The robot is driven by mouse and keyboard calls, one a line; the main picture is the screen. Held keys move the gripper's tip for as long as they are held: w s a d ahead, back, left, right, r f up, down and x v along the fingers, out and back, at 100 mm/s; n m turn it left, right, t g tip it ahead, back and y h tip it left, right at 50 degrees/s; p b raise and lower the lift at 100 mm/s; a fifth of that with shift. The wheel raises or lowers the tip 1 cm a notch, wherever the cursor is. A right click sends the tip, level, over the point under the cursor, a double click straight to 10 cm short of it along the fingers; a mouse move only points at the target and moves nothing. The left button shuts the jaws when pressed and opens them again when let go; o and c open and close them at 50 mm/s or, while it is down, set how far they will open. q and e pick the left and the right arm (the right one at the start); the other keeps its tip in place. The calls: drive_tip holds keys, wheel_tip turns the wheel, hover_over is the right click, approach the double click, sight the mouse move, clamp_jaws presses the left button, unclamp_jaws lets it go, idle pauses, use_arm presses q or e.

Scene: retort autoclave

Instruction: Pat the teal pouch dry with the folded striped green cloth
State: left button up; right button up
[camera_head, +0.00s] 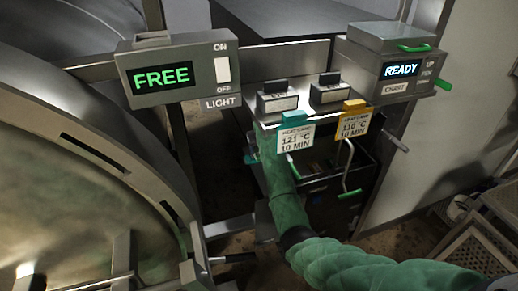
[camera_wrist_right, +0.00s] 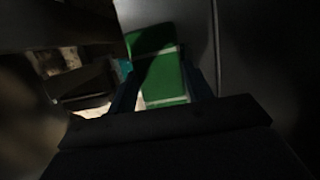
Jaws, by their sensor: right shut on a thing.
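The folded green cloth (camera_wrist_right: 165,82) with pale stripes shows in the right wrist view, between the dark fingers of my right gripper (camera_wrist_right: 163,90). My right gripper is shut on it. A small teal patch (camera_wrist_right: 124,69) shows just left of the cloth; it may be the pouch, but too little shows to be sure. In the head view my green right arm reaches up beside the rack, and its hand is hidden there. A small teal bit (camera_head: 250,158) shows left of the arm, and I cannot tell what it is. My left gripper is out of view.
A large round metal vessel (camera_head: 60,215) fills the left. A FREE light box (camera_head: 178,72) and a READY chart box (camera_head: 392,72) stand above. A teal tag (camera_head: 295,137) and an orange tag (camera_head: 354,122) hang near my arm. Green-handled baskets (camera_head: 335,165) are close on the right.

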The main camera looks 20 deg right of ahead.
drive_tip(key=shift+f, duration=0.6)
idle(1.5)
